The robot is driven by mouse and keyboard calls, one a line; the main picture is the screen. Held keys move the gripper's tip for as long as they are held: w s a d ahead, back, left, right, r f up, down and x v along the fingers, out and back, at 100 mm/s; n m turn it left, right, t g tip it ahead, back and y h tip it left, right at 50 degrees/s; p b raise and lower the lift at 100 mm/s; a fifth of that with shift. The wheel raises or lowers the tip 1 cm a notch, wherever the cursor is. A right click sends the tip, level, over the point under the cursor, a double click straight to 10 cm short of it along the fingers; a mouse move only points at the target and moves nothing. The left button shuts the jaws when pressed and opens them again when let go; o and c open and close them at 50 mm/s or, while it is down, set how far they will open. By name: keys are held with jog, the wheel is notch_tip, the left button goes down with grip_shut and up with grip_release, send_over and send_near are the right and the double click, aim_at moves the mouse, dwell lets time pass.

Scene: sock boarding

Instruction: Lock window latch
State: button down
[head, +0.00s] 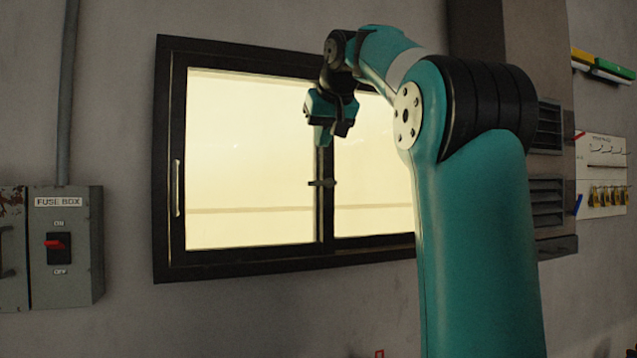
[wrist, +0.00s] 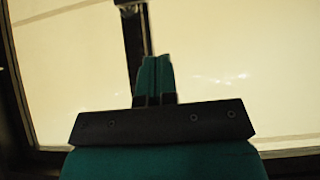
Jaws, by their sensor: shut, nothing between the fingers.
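The window (head: 250,160) has a black frame and two bright panes with a dark upright bar between them. A small dark latch (head: 322,183) sits on that bar, its handle lying roughly level across it. My gripper (head: 323,140) is in front of the bar, above the latch in the picture and apart from it. In the wrist view my teal fingers (wrist: 154,78) are together and empty, pointing towards the dark bar (wrist: 134,35). A dark piece at the top edge there may be the latch; I cannot tell.
A pale pull handle (head: 177,188) is on the window's left side. A grey fuse box (head: 78,275) with a red switch hangs at the left. A vented dark column (head: 548,200) and a board with several padlocks (head: 600,160) are at the right.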

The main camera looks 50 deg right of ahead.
aim_at(321, 183)
jog(key=x, duration=0.4)
jog(key=shift+a+f+b, duration=0.1)
jog(key=shift+b, duration=0.2)
notch_tip(321, 183, down, 2)
jog(key=shift+f, duration=0.9)
jog(key=shift+f, duration=0.1)
